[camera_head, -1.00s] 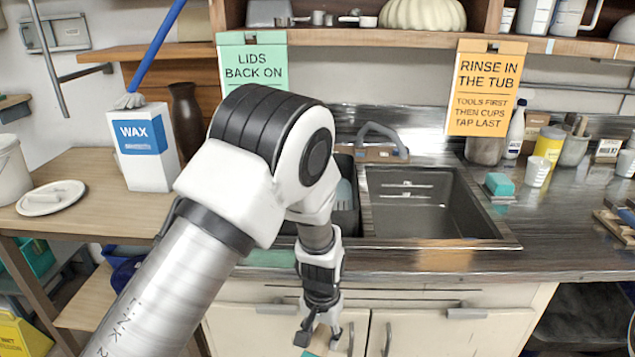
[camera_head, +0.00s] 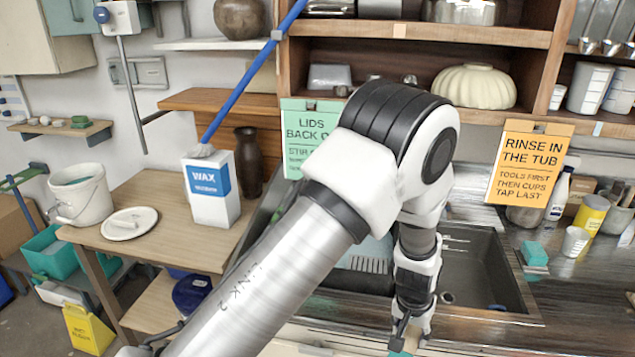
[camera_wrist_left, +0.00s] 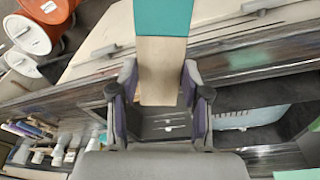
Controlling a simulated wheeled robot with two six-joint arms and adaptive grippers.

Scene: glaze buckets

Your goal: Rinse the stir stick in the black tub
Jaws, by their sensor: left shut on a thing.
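My left gripper (camera_head: 408,338) is in front of the sink counter in the head view, pointing down. In the left wrist view, its fingers (camera_wrist_left: 160,100) are shut on the stir stick (camera_wrist_left: 162,70), a flat pale wooden stick with a teal end. Only a bit of teal (camera_head: 400,354) shows at the bottom edge of the head view. The black tub (camera_head: 350,282) sits at the left of the sink, behind my arm and partly hidden by it. Something pale blue with dark lines shows inside; I cannot tell whether it is water. My right gripper is not in view.
An empty-looking sink basin (camera_head: 485,268) lies right of the tub. A teal sponge (camera_head: 534,254), a cup (camera_head: 575,242) and a yellow can (camera_head: 591,215) stand on the right counter. A wax box (camera_head: 211,190) and a white bucket (camera_head: 80,195) stand on the left table.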

